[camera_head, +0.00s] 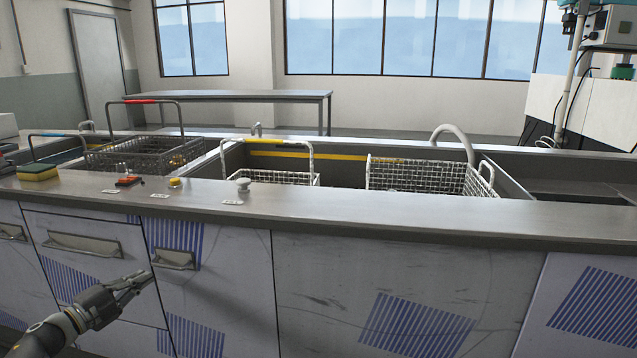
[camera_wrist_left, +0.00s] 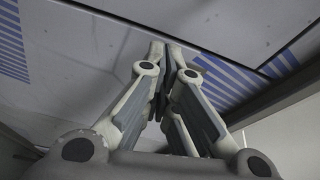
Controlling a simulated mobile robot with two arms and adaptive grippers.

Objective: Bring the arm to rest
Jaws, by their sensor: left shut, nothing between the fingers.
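My left gripper (camera_head: 136,281) is in the lower left of the head view, in front of the cabinet fronts below the counter. Its fingers point right and slightly up, beside a drawer handle (camera_head: 175,259). In the left wrist view the gripper (camera_wrist_left: 164,50) is shut, with its fingertips together and nothing between them. Behind the fingers are pale panels with blue stripes. Whether the fingers touch the panel I cannot tell. My right gripper is not in view.
A steel counter (camera_head: 400,217) with sunken tanks runs across the view. A dark basket (camera_head: 130,154) and white wire baskets (camera_head: 418,176) sit in the tanks. A sponge (camera_head: 38,173) lies on the left of the counter. A bare table (camera_head: 228,97) stands behind.

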